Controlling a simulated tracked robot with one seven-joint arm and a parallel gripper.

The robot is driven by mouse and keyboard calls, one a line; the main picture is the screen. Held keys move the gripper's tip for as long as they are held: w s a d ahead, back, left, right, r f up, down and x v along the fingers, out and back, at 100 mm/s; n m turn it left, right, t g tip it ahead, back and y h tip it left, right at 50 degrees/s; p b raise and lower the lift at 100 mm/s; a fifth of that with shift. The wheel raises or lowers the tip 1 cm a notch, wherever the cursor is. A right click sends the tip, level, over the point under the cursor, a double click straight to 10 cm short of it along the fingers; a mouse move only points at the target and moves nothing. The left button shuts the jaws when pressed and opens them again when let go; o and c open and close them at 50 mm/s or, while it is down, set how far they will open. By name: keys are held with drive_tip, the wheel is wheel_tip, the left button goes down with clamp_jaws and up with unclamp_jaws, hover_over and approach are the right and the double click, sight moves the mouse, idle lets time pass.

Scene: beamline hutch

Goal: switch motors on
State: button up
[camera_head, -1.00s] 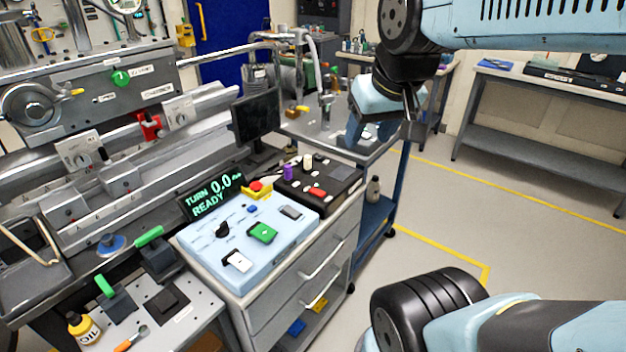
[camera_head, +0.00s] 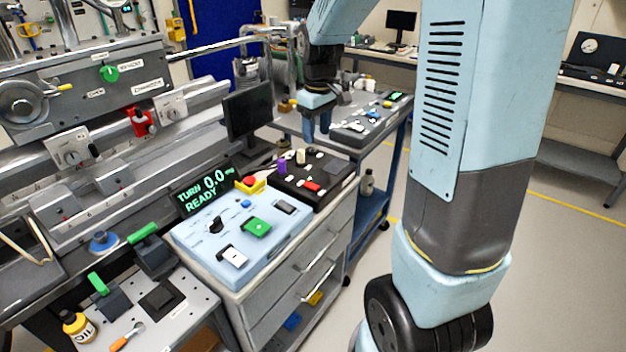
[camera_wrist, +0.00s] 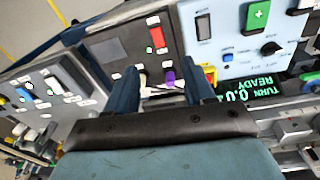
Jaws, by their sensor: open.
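A light blue control box (camera_head: 205,262) stands on the drawer cabinet, with a white rocker switch (camera_head: 233,257), a green button (camera_head: 257,227), a black knob (camera_head: 213,224) and a grey switch (camera_head: 285,206). A black box (camera_head: 325,197) behind it carries a red switch (camera_head: 312,187) and purple and cream knobs. A grey panel (camera_head: 372,128) with several switches lies on the farther bench. I cannot read which control is for motors. My gripper (camera_head: 317,122) is open and empty, above and apart from the panels. In the wrist view its fingers (camera_wrist: 162,86) point towards the black box (camera_wrist: 118,45).
A display (camera_head: 207,193) reads "TURN 0.0 READY" behind the light blue box. A red-and-yellow stop button (camera_head: 250,184) and a dark monitor (camera_head: 247,110) stand close by. A lathe-like machine (camera_head: 70,130) fills the left. Open floor (camera_head: 560,240) is at the right.

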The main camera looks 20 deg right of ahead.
drive_tip(key=n, duration=0.1)
hover_over(313, 185)
wheel_tip(313, 185, down, 5)
drive_tip(key=shift+g, duration=0.4)
wheel_tip(313, 185, down, 14)
drive_tip(key=shift+s+r, duration=0.1)
drive_tip(key=shift+s, duration=0.05)
clamp_jaws()
